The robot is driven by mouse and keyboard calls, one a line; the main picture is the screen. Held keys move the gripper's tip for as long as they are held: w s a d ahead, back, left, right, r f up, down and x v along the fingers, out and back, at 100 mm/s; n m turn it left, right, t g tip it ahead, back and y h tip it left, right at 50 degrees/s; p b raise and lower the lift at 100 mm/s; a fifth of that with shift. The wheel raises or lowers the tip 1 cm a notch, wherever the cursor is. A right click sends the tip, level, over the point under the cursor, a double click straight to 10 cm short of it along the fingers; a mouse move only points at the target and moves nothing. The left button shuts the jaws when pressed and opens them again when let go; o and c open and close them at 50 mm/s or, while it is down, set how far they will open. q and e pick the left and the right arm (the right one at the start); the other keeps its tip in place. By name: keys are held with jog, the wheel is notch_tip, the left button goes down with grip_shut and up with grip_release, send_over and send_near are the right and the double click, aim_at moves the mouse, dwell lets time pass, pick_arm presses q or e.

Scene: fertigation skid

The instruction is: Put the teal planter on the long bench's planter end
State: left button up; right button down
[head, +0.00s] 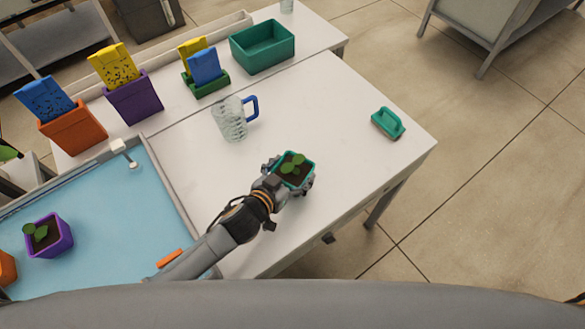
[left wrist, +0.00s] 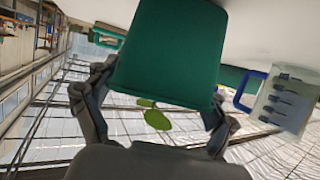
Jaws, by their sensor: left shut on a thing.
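The teal planter (head: 294,176), with dark soil and a small green plant, is held at the white bench (head: 330,120). My left gripper (head: 290,178) is shut on it, with fingers on both sides. In the left wrist view the planter (left wrist: 172,50) fills the upper middle between the fingers of my left gripper (left wrist: 155,105), and green leaves show below it. I cannot tell whether the planter's base touches the bench top. My right gripper is not in either view.
A clear jug (head: 231,120) with a blue handle stands behind the planter. A small teal object (head: 388,122) lies near the bench's right edge. A teal bin (head: 262,46) and seed packets in holders line the back. A blue basin (head: 110,220) with a purple planter (head: 48,236) is at left.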

pick_arm(q)
jog(key=shift+f, duration=0.15)
jog(key=o, duration=1.2)
jog(key=shift+f, duration=0.1)
jog(key=shift+c, duration=0.2)
jog(key=shift+r, duration=0.25)
jog(key=b+v, duration=0.1)
jog(key=v, duration=1.1)
jog(key=shift+a+f, duration=0.1)
